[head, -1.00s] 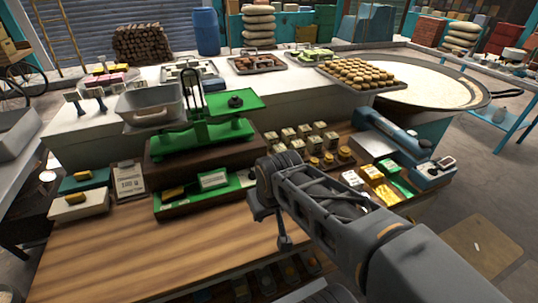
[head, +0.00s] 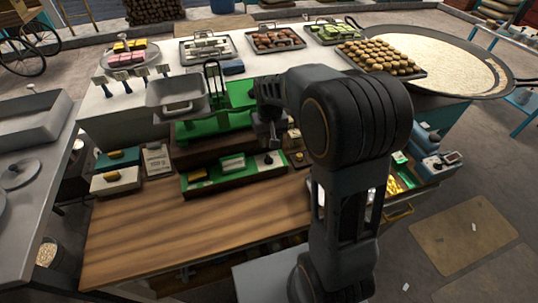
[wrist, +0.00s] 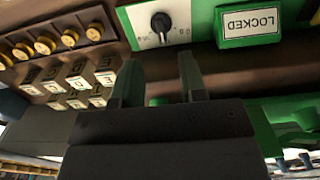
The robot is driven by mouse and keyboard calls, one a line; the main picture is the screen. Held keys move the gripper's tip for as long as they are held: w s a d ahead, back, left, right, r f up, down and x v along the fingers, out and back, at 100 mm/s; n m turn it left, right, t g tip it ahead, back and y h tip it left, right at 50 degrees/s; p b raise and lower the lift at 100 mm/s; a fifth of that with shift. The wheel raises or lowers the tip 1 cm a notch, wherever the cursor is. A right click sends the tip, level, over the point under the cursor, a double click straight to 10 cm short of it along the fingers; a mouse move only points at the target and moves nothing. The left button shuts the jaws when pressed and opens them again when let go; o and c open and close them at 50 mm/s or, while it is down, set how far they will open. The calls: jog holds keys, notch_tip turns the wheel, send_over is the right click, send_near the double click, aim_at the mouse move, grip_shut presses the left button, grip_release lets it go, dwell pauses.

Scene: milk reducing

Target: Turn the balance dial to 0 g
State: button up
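The balance dial (wrist: 160,24) is a black knob on a white plate with small marks, set in the green front panel. Its readings are too small to tell. It also shows in the head view (head: 268,159) at the right end of the panel. My gripper (wrist: 160,75) is open and empty, its two fingers apart from the dial, which lies beyond the fingertips. In the head view my gripper (head: 268,138) hangs just above the dial. The green balance (head: 205,124) stands behind, with a grey pan (head: 178,97) on its left side, partly hidden by my arm.
A green-framed LOCKED sign (wrist: 249,22) sits beside the dial. Several small weights (wrist: 80,80) and brass weights (wrist: 45,44) stand close by. Boxes and a clipboard (head: 157,159) are left of the panel. The wooden counter front (head: 190,220) is clear.

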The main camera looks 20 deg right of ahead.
aim_at(270, 158)
notch_tip(270, 158, down, 9)
jog(key=shift+r+p, duration=0.1)
jog(key=shift+p, duration=0.5)
jog(key=shift+c, duration=0.2)
grip_shut()
